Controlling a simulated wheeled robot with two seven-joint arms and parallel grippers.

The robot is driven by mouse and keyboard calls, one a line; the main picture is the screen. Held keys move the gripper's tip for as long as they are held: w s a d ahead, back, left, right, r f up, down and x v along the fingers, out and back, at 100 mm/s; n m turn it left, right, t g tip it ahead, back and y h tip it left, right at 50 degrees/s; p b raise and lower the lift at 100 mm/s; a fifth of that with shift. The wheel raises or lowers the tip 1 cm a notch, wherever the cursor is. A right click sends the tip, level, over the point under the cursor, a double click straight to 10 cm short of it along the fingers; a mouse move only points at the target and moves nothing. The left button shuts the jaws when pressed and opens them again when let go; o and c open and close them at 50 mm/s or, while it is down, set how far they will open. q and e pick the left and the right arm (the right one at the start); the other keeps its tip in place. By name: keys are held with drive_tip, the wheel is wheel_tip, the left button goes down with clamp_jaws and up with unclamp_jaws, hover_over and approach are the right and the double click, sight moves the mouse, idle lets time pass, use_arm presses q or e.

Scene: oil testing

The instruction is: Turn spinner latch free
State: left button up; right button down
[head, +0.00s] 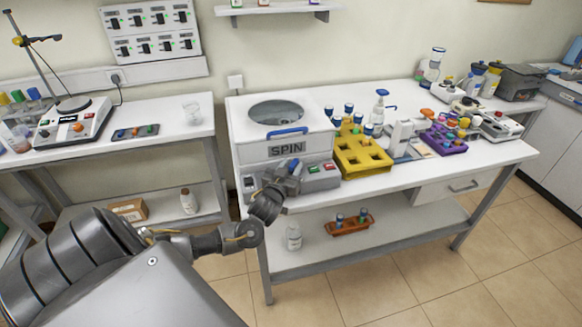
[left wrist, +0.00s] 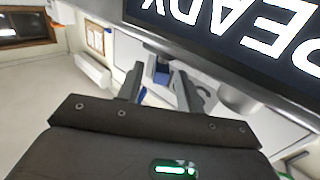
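The spinner (head: 250,125) is a white box marked SPIN on the table, with a round window on top. A blue handle-like latch (head: 288,132) lies along its top front edge and looks lowered. My left gripper (head: 291,165) is in front of the spinner's front panel, below the latch, and hides part of the panel. In the left wrist view the two fingers (left wrist: 158,90) stand apart with a gap between them. A small blue part (left wrist: 162,72) shows beyond that gap; I cannot tell whether it is the latch. My right gripper is out of view.
A dark display (left wrist: 235,30) with white READY letters is close in the left wrist view. Red and green buttons (head: 322,168) sit right of my gripper. A yellow rack (head: 360,155) stands right of the spinner. The floor in front is clear.

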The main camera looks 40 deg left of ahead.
use_arm(q)
drive_tip(key=shift+c, duration=0.5)
clamp_jaws()
drive_tip(key=shift+d+y, duration=0.1)
drive_tip(key=shift+y, duration=0.2)
drive_tip(key=shift+w+d+n+g+y+p, duration=0.1)
drive_tip(key=shift+d+n+g+y+p, duration=0.15)
drive_tip(key=shift+n+g+y+p, duration=0.65)
drive_tip(key=n+y, duration=0.2)
drive_tip(key=shift+w+d+g+y, duration=0.1)
drive_tip(key=shift+d+g+y, duration=0.05)
drive_tip(key=shift+g+y, duration=0.2)
drive_tip(key=shift+w+d+n+g+y+b, duration=0.1)
drive_tip(key=shift+n+g+y+b, duration=0.2)
drive_tip(key=shift+n+g+y, duration=0.8)
drive_tip(key=shift+w+n+g+y+b, duration=0.1)
drive_tip(key=shift+n+g+y+b, duration=0.25)
drive_tip(key=shift+n+g+y, duration=0.45)
drive_tip(key=shift+g+y, duration=0.25)
drive_tip(key=shift+g, duration=0.2)
